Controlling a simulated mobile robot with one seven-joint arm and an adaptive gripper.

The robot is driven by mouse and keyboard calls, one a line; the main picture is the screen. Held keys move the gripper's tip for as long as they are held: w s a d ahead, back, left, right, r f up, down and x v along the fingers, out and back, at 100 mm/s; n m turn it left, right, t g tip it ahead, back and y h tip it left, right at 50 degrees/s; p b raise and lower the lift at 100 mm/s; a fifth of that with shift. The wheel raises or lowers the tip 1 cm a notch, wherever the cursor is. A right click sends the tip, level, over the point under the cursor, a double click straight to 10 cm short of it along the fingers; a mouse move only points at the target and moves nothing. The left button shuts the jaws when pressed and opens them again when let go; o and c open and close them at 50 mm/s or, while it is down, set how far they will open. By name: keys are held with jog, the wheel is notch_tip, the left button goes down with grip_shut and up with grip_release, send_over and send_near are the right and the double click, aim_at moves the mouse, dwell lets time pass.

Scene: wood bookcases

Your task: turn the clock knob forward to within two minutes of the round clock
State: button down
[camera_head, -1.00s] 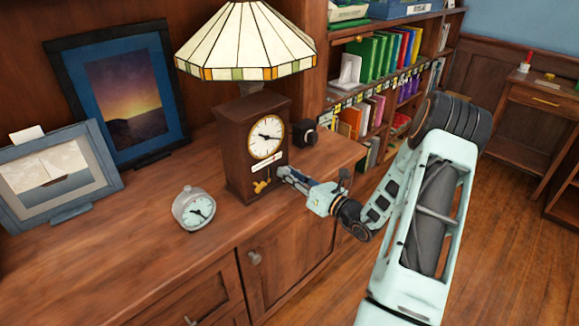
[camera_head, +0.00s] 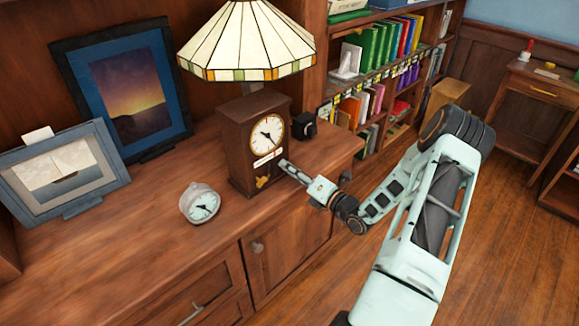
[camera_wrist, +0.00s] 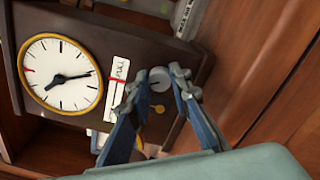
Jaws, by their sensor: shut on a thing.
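The wooden clock (camera_head: 236,150) stands on the cabinet top under a lamp. Its gold-rimmed dial (camera_head: 267,135) has the long hand pointing down and right; the dial also shows, turned sideways, in the wrist view (camera_wrist: 46,98). A small grey knob (camera_wrist: 159,77) sits beyond a white label (camera_wrist: 118,80) on the clock's front. My gripper (camera_wrist: 158,84) has its fingers on both sides of the knob and is shut on it; in the head view my gripper (camera_head: 283,164) hides the knob. The silver round clock (camera_head: 200,204) stands left of the wooden clock, its hands small.
A stained-glass lamp (camera_head: 246,45) stands close behind the wooden clock. A small black object (camera_head: 304,126) is to its right. Framed pictures (camera_head: 126,90) lean at the left. The cabinet top in front of the round clock is clear.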

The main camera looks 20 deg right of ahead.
jog(key=shift+f, duration=0.1)
dwell(0.3)
jog(key=c, duration=1.7)
grip_release()
jog(key=shift+c, duration=0.2)
jog(key=v, duration=1.2)
